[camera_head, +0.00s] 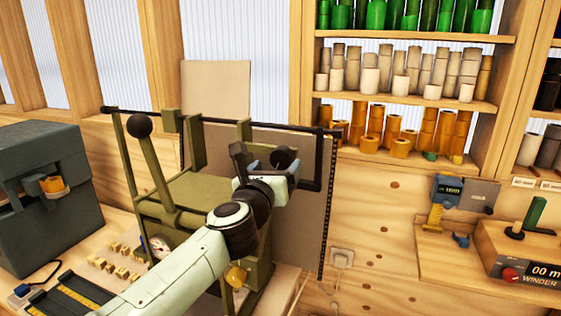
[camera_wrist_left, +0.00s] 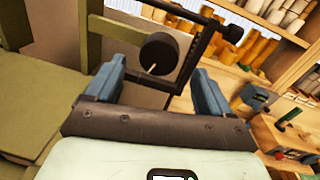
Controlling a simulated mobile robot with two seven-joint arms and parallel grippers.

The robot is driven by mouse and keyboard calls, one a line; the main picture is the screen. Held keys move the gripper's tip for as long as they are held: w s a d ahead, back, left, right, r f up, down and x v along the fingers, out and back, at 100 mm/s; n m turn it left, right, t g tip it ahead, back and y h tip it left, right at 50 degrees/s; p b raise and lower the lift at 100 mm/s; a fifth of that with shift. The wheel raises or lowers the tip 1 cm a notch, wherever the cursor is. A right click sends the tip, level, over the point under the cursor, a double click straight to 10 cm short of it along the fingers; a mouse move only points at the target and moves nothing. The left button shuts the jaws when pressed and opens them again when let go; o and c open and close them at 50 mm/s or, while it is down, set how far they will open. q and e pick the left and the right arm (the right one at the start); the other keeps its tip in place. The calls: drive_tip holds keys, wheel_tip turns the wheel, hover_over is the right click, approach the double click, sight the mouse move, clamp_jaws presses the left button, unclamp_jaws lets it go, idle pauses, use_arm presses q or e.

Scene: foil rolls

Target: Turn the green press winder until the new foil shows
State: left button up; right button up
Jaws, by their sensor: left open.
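The olive-green press (camera_head: 185,192) stands on the bench left of centre in the head view, with a ball-ended lever and a black bar across its top. A black round knob (camera_head: 284,157), which looks like part of the winder, sits at its right by a black bent bar. My left gripper (camera_head: 266,168) is at that knob. In the left wrist view the open jaws (camera_wrist_left: 157,88) stand either side of the knob (camera_wrist_left: 158,54), which lies beyond the tips with a visible gap. I cannot make out the foil. My right gripper is not in view.
A grey-green box (camera_head: 45,190) and small brass type pieces (camera_head: 120,258) are left of the press. Shelves at right hold green, beige and orange rolls (camera_head: 400,125). A wooden box labelled WINDER (camera_head: 525,255) sits at far right. The pegboard right of the press is clear.

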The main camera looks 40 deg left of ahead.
sight(281, 161)
use_arm(q)
drive_tip(key=shift+p+x, duration=0.3)
drive_tip(key=shift+x, duration=1.85)
drive_tip(key=c, duration=1.1)
drive_tip(key=shift+o, duration=0.2)
drive_tip(key=shift+m, duration=0.3)
